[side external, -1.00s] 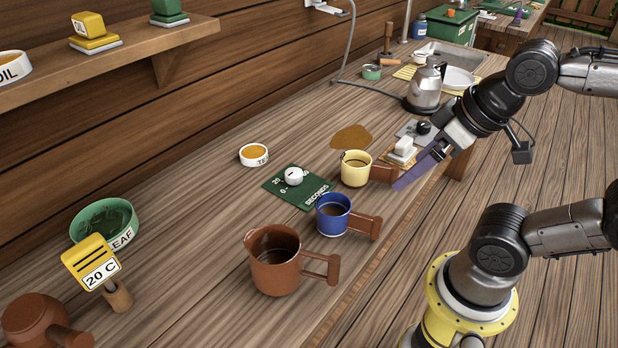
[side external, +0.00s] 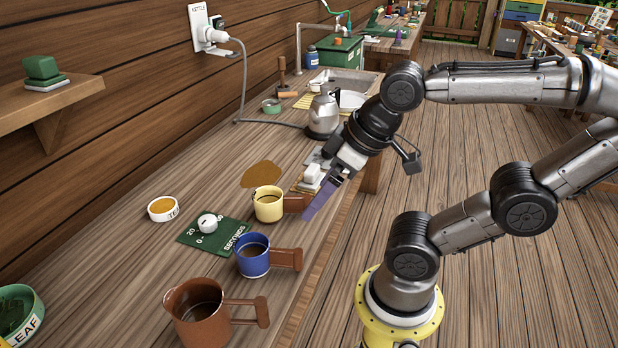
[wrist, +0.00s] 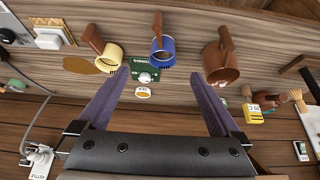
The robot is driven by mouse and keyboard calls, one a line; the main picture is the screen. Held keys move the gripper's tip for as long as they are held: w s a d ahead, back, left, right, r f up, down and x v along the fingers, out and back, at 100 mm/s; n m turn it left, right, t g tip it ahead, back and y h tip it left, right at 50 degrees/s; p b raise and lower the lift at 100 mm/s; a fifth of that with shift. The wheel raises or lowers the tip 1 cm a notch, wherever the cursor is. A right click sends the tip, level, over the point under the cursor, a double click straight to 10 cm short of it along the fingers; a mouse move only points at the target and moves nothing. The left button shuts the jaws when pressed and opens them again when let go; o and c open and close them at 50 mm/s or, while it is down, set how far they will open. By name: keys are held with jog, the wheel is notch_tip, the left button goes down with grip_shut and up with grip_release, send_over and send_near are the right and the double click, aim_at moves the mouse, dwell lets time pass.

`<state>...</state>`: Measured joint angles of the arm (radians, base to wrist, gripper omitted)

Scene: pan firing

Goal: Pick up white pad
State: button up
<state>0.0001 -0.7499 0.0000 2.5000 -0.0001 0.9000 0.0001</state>
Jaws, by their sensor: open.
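A small white pad (side external: 312,172) sits on a light wooden block at the table's right edge, beyond the yellow mug; part of it is close behind my gripper. In the wrist view, what looks like the same pad (wrist: 48,41) lies at the upper left, outside the space between the fingers. My gripper (side external: 313,207) has long purple fingers and hangs tilted over the table's right edge, by the yellow mug's handle. The wrist view shows the two fingers (wrist: 161,76) wide apart with nothing between them.
A yellow mug (side external: 268,208), a blue mug (side external: 253,258) and a brown jug (side external: 200,312) stand in a row along the edge. A green SECONDS board with a white knob (side external: 207,222) lies left of them. A metal kettle (side external: 323,115) stands behind the pad.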

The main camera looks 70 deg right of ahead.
dwell(0.4)
jog(key=c, duration=0.4)
